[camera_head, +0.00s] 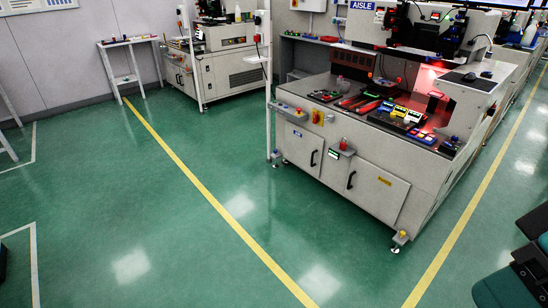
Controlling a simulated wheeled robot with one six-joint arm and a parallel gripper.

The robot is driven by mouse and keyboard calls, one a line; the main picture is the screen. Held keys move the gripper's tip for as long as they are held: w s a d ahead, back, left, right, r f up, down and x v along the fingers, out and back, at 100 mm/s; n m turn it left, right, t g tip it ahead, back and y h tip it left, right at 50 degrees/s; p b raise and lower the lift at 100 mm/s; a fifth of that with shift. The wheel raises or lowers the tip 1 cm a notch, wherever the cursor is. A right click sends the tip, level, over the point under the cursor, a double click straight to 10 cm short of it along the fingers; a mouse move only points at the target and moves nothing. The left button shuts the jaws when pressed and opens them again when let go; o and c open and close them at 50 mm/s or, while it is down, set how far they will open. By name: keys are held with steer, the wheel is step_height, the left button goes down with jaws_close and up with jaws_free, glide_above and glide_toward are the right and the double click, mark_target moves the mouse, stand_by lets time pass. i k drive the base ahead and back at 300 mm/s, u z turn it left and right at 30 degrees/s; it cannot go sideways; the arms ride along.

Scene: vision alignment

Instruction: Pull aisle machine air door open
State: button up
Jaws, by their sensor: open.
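The aisle machine (420,160) is a pale grey cabinet with a blue AISLE sign (362,5) at its top, right of centre in the head view. Its lower front has two doors. The left door (299,152) has a small blue label (298,133), seemingly reading AIR, and a black handle (313,158) near its right edge. The right door (375,198) has a yellow label (384,181) and a black handle (351,180) near its left edge. Both doors look closed. My gripper is not in view.
Open green floor (150,210) lies in front of the machine, with a yellow line (200,188) crossing it. A second machine (225,72) and a small side table (128,75) stand behind left. Dark teal and black parts (508,285) show at lower right; I cannot tell what they are.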

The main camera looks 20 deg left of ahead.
mark_target(304, 148)
steer(key=u, duration=1.25)
steer(key=i, duration=3.6)
steer(key=z, duration=2.9)
